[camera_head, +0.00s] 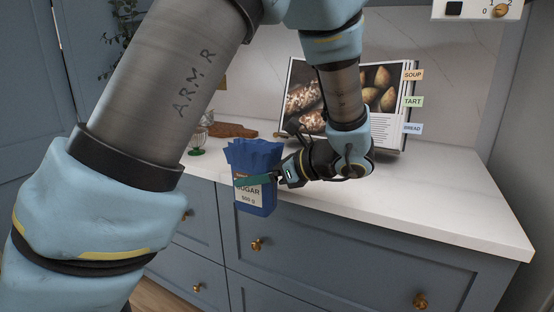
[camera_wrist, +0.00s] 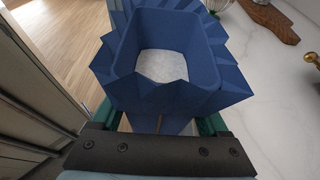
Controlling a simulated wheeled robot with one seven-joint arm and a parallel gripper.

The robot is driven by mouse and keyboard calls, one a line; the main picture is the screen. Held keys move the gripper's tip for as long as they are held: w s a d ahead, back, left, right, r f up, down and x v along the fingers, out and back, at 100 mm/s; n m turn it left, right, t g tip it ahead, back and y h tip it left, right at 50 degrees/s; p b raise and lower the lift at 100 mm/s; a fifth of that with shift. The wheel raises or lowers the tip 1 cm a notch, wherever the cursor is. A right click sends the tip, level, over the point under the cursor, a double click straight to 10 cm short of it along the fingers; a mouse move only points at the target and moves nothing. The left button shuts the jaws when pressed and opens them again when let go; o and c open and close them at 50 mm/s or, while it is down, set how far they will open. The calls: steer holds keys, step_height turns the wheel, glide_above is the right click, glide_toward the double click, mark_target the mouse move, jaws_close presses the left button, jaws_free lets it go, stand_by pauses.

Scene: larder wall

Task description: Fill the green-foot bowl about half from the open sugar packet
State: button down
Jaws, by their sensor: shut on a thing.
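The blue sugar packet (camera_head: 256,157) is upright in my gripper (camera_head: 258,181), held at the counter's front edge. Its jagged top is open, and white sugar (camera_wrist: 162,66) shows inside in the wrist view. My green fingers are shut on the packet (camera_wrist: 120,88), one on each side. The green-foot bowl (camera_head: 196,142) stands on the counter to the left of and behind the packet, apart from it. It looks clear above the green foot; part of it is hidden behind my arm. Its inside cannot be made out. A sliver of it shows at the wrist view's top edge.
A wooden board (camera_head: 232,130) lies behind the bowl and packet. An open cookbook (camera_head: 345,100) with coloured tabs stands at the back. The white counter (camera_head: 440,205) is clear at the right. Blue drawers (camera_head: 330,245) with brass knobs are below the edge.

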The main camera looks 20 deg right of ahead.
steer(key=w+a+f+m+h, duration=0.1)
steer(key=w+a+f, duration=0.2)
steer(key=a+f, duration=0.5)
steer(key=w+a+f+m+t+h, duration=0.1)
steer(key=w+a+f, duration=0.2)
steer(key=a+f, duration=0.6)
steer(key=w+a+f+m+t+h, duration=0.1)
steer(key=w+a+f, duration=0.3)
steer(key=a+f, duration=0.5)
steer(key=shift+a, duration=2.7)
steer(key=shift+w, duration=0.15)
